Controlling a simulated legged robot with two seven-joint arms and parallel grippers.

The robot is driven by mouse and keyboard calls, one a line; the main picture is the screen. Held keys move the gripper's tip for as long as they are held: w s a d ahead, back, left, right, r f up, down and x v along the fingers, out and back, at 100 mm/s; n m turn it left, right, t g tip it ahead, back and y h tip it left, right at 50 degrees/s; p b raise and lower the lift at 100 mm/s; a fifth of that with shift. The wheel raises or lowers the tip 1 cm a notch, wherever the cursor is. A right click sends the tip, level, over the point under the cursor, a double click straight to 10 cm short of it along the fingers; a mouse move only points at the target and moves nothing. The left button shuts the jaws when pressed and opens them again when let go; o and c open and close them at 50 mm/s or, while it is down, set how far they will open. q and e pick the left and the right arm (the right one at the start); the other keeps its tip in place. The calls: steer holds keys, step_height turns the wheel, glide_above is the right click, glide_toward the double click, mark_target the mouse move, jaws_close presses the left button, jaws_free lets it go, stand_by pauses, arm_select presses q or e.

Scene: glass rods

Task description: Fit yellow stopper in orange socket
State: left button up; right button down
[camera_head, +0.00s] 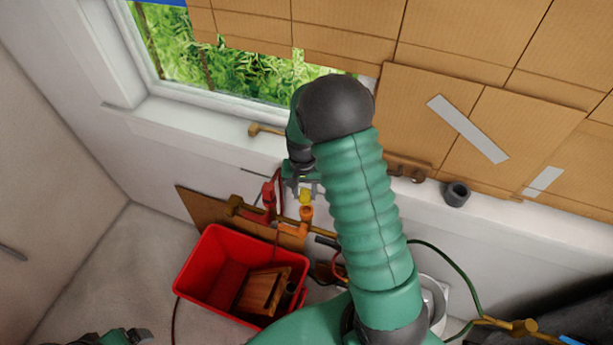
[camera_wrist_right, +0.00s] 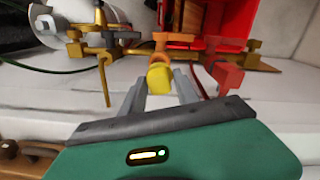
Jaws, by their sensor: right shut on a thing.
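The yellow stopper (camera_head: 305,196) is between the fingertips of my right gripper (camera_head: 303,190), which is shut on it. The orange socket (camera_head: 305,214) is just below the stopper, on the pipework by the wall. In the right wrist view the yellow stopper (camera_wrist_right: 160,79) lies between the fingers of the right gripper (camera_wrist_right: 160,88), lined up with the orange socket (camera_wrist_right: 160,52) and partly covering it. I cannot tell whether the stopper is inside the socket or only close to it. My left gripper (camera_head: 138,336) shows only partly at the bottom left edge, away from both.
A red valve-like fitting (camera_head: 269,196) stands left of the socket; it also shows in the right wrist view (camera_wrist_right: 227,76). A red crate (camera_head: 187,286) with wooden pieces is below. A brass pipe (camera_head: 250,213) runs along the wall. A window ledge (camera_head: 190,120) lies above.

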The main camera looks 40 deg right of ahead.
step_height(320, 180, down, 2)
steer(key=shift+w+a+f+b, duration=0.1)
steer(key=shift+f+b, duration=0.15)
steer(key=shift+b, duration=0.85)
steer(key=f+b, duration=0.1)
steer(key=d+f, duration=0.1)
steer(key=f+b, duration=0.1)
steer(key=shift+d+f+b, duration=0.3)
steer(key=shift+d+f, duration=0.15)
steer(key=shift+f, duration=0.1)
steer(key=shift+s+a+r, duration=0.1)
steer(key=shift+s+a, duration=0.1)
steer(key=shift+a, duration=0.45)
steer(key=shift+w+a, duration=0.15)
steer(key=shift+w, duration=0.1)
steer(key=shift+s+d, duration=0.2)
steer(key=shift+d, duration=0.45)
arm_select(q)
steer(key=x, duration=0.2)
steer(key=s+x, duration=0.1)
steer(key=x, duration=0.1)
steer(key=shift+w+f, duration=0.1)
steer(key=shift+f, duration=0.3)
arm_select(e)
steer(key=shift+a, duration=0.1)
